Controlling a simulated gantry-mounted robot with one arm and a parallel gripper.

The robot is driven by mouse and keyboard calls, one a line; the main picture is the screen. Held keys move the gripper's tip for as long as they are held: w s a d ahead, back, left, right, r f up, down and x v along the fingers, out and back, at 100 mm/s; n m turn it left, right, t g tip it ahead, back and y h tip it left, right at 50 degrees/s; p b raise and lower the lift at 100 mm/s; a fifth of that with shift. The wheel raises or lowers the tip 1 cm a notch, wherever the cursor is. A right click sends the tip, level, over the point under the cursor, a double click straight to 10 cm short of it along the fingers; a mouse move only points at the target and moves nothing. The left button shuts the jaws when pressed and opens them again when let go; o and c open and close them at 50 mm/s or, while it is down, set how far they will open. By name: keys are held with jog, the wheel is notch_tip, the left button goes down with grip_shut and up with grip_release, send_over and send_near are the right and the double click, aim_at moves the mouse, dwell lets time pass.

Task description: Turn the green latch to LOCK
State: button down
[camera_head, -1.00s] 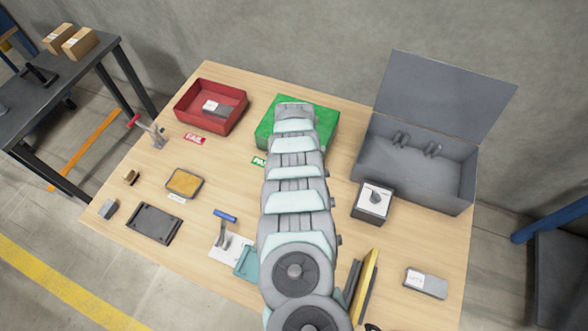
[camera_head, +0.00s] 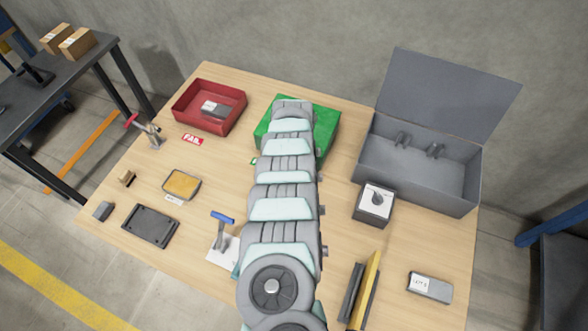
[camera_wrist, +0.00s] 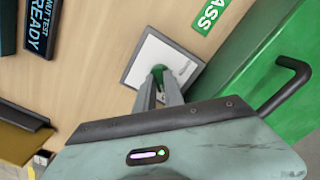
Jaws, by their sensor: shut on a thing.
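The green latch (camera_wrist: 159,69) shows in the wrist view on a pale square plate with a grey border (camera_wrist: 150,50). My gripper (camera_wrist: 158,84) is shut on the latch, with a finger on each side of it. Markings on the plate are too small to read, so I cannot tell which way the latch points. In the head view my arm hides the gripper and the latch.
A green bin (camera_head: 326,130) stands close by the gripper, with its black handle (camera_wrist: 290,88) near my wrist. A PASS label (camera_wrist: 211,14) lies beside the plate. A black READY display (camera_wrist: 40,25) is at left. A grey open box (camera_head: 425,170) and a dial box (camera_head: 373,205) stand right of my arm.

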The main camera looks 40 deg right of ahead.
jog(key=c, duration=1.4)
grip_release()
jog(key=shift+c, duration=0.2)
jog(key=shift+r, duration=0.15)
notch_tip(320, 180, up, 11)
jog(key=p, duration=0.3)
jog(key=shift+f, duration=0.2)
